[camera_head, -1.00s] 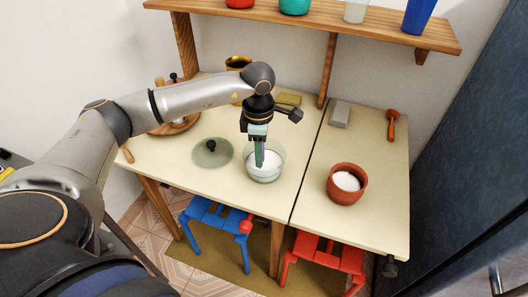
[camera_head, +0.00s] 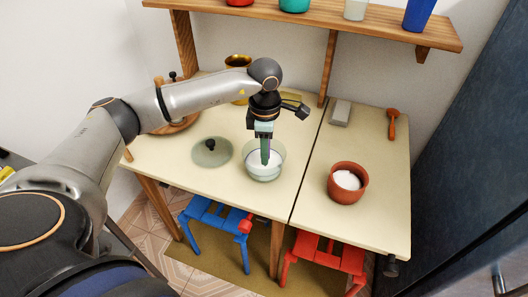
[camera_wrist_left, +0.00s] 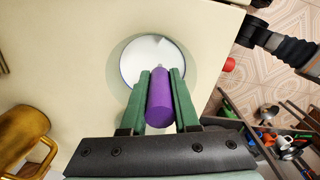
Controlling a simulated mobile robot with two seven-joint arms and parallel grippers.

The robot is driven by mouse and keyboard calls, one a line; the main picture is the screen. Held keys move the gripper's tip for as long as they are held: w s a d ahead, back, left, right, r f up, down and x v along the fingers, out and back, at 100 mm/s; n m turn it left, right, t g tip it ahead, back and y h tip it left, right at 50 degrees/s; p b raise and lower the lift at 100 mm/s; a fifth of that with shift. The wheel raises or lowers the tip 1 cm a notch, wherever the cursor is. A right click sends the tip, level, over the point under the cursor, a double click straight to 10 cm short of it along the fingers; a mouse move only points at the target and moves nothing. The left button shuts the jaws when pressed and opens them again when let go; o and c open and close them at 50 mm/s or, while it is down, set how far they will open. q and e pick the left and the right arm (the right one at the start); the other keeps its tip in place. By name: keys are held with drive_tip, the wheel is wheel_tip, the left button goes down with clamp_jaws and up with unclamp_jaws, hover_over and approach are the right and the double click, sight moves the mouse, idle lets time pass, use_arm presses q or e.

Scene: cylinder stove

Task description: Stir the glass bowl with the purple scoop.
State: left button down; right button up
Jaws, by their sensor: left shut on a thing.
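The glass bowl (camera_head: 265,172) stands on the cream table with white content in it. In the left wrist view the bowl (camera_wrist_left: 125,62) shows as a round clear rim around a white disc. My left gripper (camera_head: 265,162) points down into the bowl's opening. In the left wrist view its green fingers (camera_wrist_left: 159,90) are shut on the handle of the purple scoop (camera_wrist_left: 159,100). The scoop reaches toward the white content; its lower end is hard to make out there. My right gripper is not in view.
A glass lid (camera_head: 211,153) with a black knob lies left of the bowl. A brown pot (camera_head: 347,195) with white content stands to the right. A brass mug (camera_head: 238,64) stands behind my arm. An orange spoon (camera_head: 393,122) and a grey block (camera_head: 340,113) lie at the back right.

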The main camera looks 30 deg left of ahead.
use_arm(q)
drive_tip(key=shift+r, duration=0.15)
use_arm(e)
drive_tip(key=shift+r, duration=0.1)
use_arm(q)
wheel_tip(320, 180, up, 2)
drive_tip(key=shift+r+p, duration=0.15)
drive_tip(key=shift+p, duration=0.8)
drive_tip(key=shift+r+p, duration=0.5)
drive_tip(key=shift+r, duration=0.25)
drive_tip(key=shift+r+p, duration=0.55)
drive_tip(key=shift+r, duration=0.2)
drive_tip(key=shift+r+p, duration=0.55)
drive_tip(key=shift+r, duration=0.25)
drive_tip(key=shift+r+p, duration=0.5)
drive_tip(key=shift+r, duration=0.2)
drive_tip(key=shift+r+p, duration=0.5)
drive_tip(key=shift+r, duration=0.25)
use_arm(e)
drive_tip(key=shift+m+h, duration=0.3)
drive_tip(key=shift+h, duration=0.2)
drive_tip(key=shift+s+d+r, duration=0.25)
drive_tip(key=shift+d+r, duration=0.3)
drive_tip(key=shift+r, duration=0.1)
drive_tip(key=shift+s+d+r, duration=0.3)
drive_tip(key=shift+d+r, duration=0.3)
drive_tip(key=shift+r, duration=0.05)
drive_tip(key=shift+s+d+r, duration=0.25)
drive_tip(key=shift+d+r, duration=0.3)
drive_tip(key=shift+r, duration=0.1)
